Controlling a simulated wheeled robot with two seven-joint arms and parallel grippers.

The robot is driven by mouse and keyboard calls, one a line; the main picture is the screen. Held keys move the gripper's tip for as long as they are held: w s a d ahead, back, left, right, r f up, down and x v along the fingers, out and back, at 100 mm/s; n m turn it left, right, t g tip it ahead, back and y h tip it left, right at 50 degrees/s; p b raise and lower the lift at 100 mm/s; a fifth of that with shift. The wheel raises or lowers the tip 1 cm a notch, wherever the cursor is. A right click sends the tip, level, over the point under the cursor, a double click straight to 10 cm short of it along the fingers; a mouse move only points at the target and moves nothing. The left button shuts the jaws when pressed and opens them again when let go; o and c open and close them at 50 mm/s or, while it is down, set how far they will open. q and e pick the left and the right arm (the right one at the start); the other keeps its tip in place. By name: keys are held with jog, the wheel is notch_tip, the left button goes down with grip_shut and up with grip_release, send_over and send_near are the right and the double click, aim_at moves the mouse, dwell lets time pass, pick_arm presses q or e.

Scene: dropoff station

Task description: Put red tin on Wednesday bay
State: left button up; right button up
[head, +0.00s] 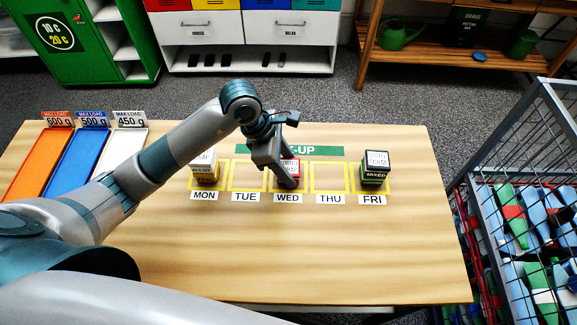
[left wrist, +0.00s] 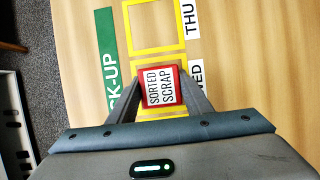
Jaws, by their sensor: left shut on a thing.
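The red tin (left wrist: 162,86), with a white top label reading SORTED SCRAP, is between the fingers of my left gripper (left wrist: 160,100) in the left wrist view. The gripper is shut on it. In the head view the red tin (head: 291,167) is partly hidden behind my left gripper (head: 283,180). It is at the Wednesday bay, a yellow outline (head: 273,188) above the WED label (head: 288,198). Whether the tin touches the table cannot be told. My right gripper is not in view.
A tin (head: 204,168) stands at the MON bay and a dark tin (head: 375,169) at the FRI bay. The TUE bay (head: 248,163) and THU bay (head: 330,163) are empty. Orange, blue and white trays lie at the left. A wire cage (head: 545,110) with bottles stands right of the table.

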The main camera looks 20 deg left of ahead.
aim_at(288, 165)
pick_arm(q)
jog(key=o, duration=1.2)
jog(key=shift+c, duration=0.2)
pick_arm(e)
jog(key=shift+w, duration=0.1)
pick_arm(q)
jog(key=shift+r, duration=0.1)
jog(key=shift+a+r, duration=0.15)
jog(key=shift+r, duration=0.1)
jog(key=b+v, duration=0.1)
jog(key=v, duration=0.2)
jog(key=shift+a+r, duration=0.1)
jog(key=shift+r, duration=0.1)
jog(key=b+v, duration=0.2)
jog(key=v, duration=0.5)
jog(key=shift+a+r, duration=0.15)
jog(key=shift+r, duration=0.25)
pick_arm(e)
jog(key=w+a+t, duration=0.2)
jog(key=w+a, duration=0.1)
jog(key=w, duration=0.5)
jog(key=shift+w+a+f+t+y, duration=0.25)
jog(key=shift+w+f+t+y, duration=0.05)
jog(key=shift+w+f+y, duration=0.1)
pick_arm(q)
jog(key=shift+s, duration=0.15)
